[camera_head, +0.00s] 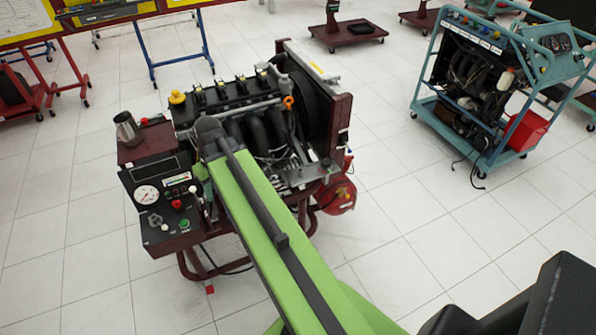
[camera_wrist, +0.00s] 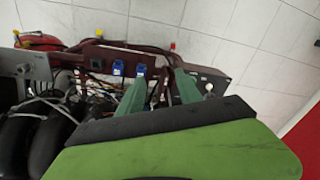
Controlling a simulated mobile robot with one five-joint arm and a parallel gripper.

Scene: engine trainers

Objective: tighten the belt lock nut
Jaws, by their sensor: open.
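The engine trainer (camera_head: 255,123) stands in the middle of the head view, with a dark engine in a maroon frame. My green arm reaches over its front and hides part of it. My gripper (camera_wrist: 160,88) shows in the wrist view as two green fingers, apart, with nothing seen held between them. Beyond the fingers are a maroon frame bar, two blue parts (camera_wrist: 117,68) and thin wiring. The gripper itself is hidden by my arm in the head view. I cannot make out the belt lock nut in either view.
Thick black hoses (camera_wrist: 45,135) lie left of the gripper in the wrist view. The trainer's control panel (camera_head: 168,200) has a gauge and a metal cup (camera_head: 127,128) above it. A red tank (camera_head: 338,195) sits at the lower right. A teal trainer cart (camera_head: 480,90) stands right; tiled floor between is clear.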

